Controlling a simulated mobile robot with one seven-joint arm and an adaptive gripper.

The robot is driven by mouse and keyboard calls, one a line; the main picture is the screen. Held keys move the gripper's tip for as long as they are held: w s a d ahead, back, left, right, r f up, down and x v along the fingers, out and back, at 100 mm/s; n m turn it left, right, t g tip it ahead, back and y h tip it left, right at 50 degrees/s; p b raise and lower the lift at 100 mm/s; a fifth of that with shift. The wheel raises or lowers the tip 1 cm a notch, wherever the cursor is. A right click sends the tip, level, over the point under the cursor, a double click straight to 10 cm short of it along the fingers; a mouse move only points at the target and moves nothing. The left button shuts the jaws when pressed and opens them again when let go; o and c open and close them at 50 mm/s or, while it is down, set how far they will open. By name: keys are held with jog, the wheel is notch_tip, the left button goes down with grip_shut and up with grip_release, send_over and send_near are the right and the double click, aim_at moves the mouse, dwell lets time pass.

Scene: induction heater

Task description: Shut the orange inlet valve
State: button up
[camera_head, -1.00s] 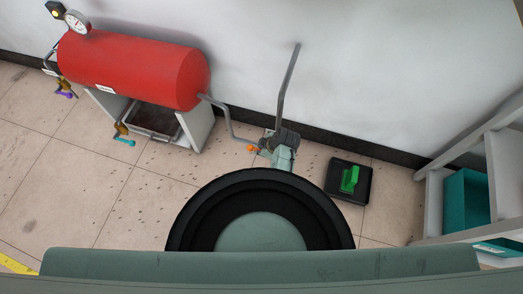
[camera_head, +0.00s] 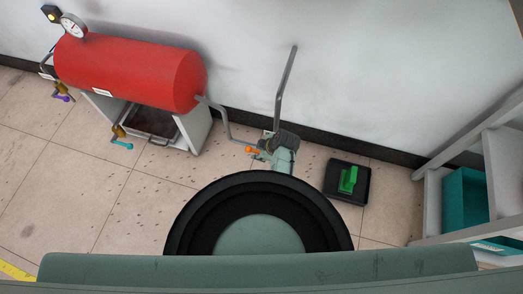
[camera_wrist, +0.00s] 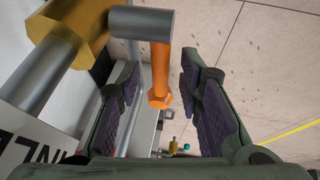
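The orange inlet valve handle (camera_head: 251,150) sits at the end of the grey pipe from the red tank, low near the wall. In the wrist view the orange handle (camera_wrist: 160,75) hangs from a grey cylindrical hub (camera_wrist: 140,22) beside a brass valve body (camera_wrist: 72,25). My gripper (camera_wrist: 159,68) is open, with one dark-padded finger on each side of the handle. Gaps show between the handle and both pads. In the head view my gripper (camera_head: 266,153) is beside the handle, its fingers small and partly hidden by my arm.
A red tank (camera_head: 130,72) on a white stand is at the left, with purple (camera_head: 61,98) and teal (camera_head: 122,145) valve handles. A black box with a green switch (camera_head: 348,180) lies right of my arm. A shelf (camera_head: 432,205) stands at far right. A partial label (camera_wrist: 38,145) is near the valve.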

jog(key=v, duration=1.2)
